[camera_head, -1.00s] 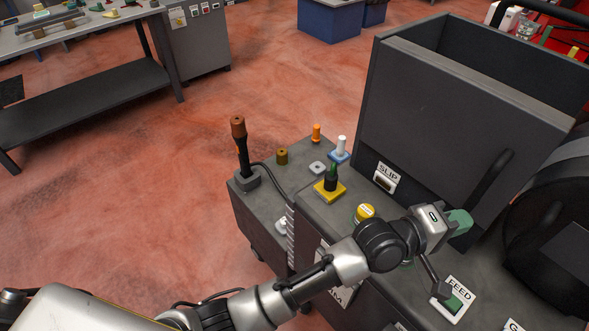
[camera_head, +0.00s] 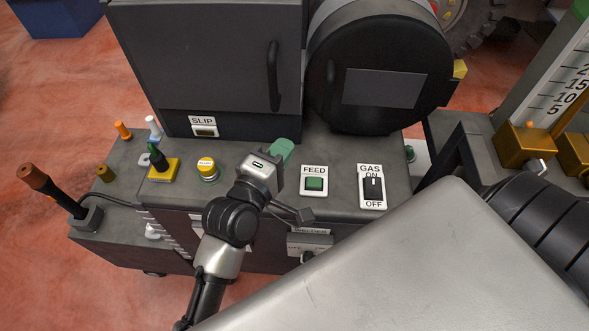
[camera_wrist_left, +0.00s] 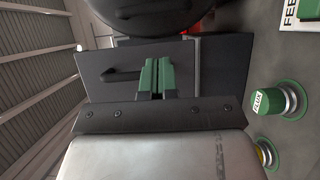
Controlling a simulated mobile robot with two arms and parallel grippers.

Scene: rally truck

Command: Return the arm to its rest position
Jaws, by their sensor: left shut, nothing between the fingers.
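My left gripper (camera_head: 282,150) has green fingers and hangs over the grey control console (camera_head: 330,148), between the yellow button (camera_head: 207,167) and the FEED button (camera_head: 314,183). In the left wrist view its green fingers (camera_wrist_left: 156,77) are together with nothing between them. A green FLUX knob (camera_wrist_left: 268,102) shows to the right there, apart from the fingers. My left arm (camera_head: 228,222) rises from the bottom and is bent over the console's front edge. My right gripper is not in view.
A tall grey box with a SLIP label (camera_head: 203,121) and a black drum (camera_head: 380,75) stand behind the console. A GAS switch (camera_head: 373,186) is at right. An upright brown-handled lever (camera_head: 50,188) stands at left. Open red floor (camera_head: 50,100) lies left.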

